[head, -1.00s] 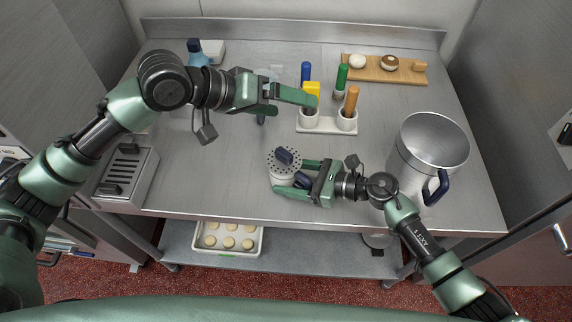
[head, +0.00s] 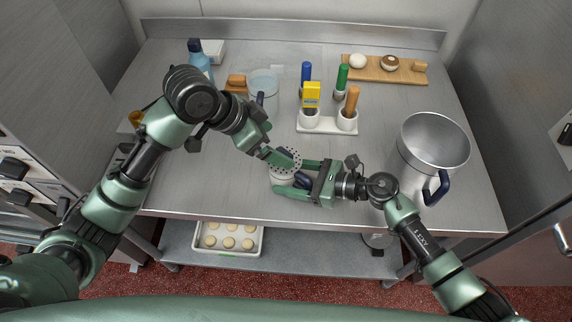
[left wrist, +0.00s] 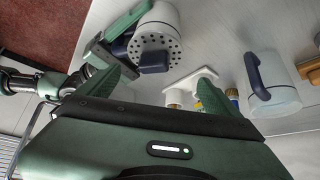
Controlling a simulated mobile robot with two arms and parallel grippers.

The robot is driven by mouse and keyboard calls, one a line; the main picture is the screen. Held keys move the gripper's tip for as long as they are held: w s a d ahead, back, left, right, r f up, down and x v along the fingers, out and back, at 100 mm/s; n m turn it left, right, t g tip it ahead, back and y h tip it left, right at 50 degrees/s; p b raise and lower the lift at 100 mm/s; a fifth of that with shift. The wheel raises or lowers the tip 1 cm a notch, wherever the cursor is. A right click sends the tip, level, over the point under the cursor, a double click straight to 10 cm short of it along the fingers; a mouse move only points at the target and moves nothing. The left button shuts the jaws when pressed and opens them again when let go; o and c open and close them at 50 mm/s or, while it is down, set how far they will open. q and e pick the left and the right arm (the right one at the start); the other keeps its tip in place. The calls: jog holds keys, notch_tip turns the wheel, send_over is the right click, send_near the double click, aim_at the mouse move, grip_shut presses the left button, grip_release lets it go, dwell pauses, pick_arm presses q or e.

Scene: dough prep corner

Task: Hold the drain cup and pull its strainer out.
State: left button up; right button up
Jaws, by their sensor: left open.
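The drain cup (head: 281,180) is a pale cup with a dark blue side handle, standing near the table's front edge. Its strainer (head: 283,163) is a perforated disc seated in the cup mouth; in the left wrist view the strainer (left wrist: 173,45) shows its dark blue grip. My right gripper (head: 293,178) has its fingers on either side of the cup, with the handle between them; they look closed on the cup. My left gripper (head: 280,157) is open at the strainer's top. In the left wrist view the strainer's grip lies ahead, between its fingertips (left wrist: 165,83). Contact is not visible.
A large steel pot (head: 433,165) with a blue handle stands at the right. A white holder (head: 326,126) with colored-handled tools is behind the cup. A wooden board (head: 405,75) lies at the back right, a blue bottle (head: 198,62) at the back left. Table between is clear.

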aim_at(283, 152)
pick_arm(q)
jog(key=shift+x, duration=2.5)
jog(key=shift+s+r, duration=0.1)
jog(key=shift+s, duration=0.55)
jog(key=c, duration=0.5)
jog(key=shift+d, duration=0.1)
jog(key=shift+c, duration=0.5)
jog(key=c, duration=0.7)
jog(key=shift+r, duration=1.1)
jog(key=shift+r, duration=3.45)
